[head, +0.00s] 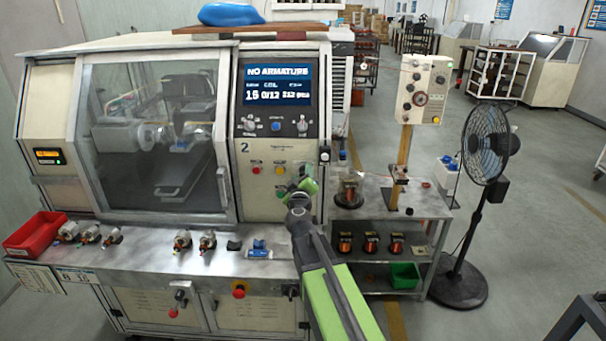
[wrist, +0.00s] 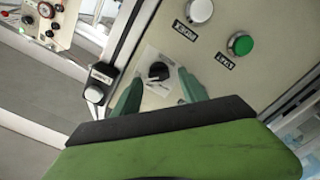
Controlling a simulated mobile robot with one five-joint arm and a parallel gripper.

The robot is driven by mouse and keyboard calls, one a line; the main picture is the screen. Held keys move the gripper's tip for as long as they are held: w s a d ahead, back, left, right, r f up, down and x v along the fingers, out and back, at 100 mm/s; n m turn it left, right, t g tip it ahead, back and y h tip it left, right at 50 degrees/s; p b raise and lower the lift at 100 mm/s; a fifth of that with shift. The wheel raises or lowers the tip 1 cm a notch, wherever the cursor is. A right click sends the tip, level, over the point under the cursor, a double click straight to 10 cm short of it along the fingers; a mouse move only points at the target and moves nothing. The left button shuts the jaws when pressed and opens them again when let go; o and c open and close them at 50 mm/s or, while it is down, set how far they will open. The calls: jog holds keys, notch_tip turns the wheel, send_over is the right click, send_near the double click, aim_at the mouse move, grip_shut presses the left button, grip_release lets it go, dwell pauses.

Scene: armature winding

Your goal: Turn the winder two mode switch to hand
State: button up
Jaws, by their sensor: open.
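Winder two (head: 245,147) stands at centre left, with a "2" on its front panel. My gripper (head: 302,186) is at the lower right of that panel. In the wrist view my gripper (wrist: 160,88) has its two green fingers apart, one on each side of a black rotary switch (wrist: 158,71) on a pale label plate. I cannot tell whether the fingers touch the switch. The label's words are too small to read, and which way the switch points is unclear. In the head view my gripper covers this switch.
A white button (wrist: 199,10) and a green button (wrist: 240,43) sit near the switch. A silver post or key (wrist: 94,93) is left of the fingers. The machine's shelf (head: 150,258) holds small armatures and a red bin (head: 36,234). A fan (head: 484,150) stands right.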

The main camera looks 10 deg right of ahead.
jog(key=shift+c, duration=0.4)
jog(key=shift+w, duration=0.1)
jog(key=shift+c, duration=1.1)
jog(key=shift+d, duration=0.1)
grip_shut()
jog(key=shift+f, duration=0.1)
jog(key=n, duration=0.4)
jog(key=shift+f+n, duration=0.1)
jog(key=shift+n, duration=0.3)
jog(key=n, duration=0.4)
jog(key=shift+a+f+n, duration=0.15)
jog(key=shift+a+n, duration=0.05)
jog(key=shift+n, duration=0.1)
jog(key=n, duration=0.4)
jog(key=shift+f+b, duration=0.1)
jog(key=shift+b, duration=0.3)
jog(key=shift+d+n, duration=0.1)
jog(key=shift+n, duration=2.1)
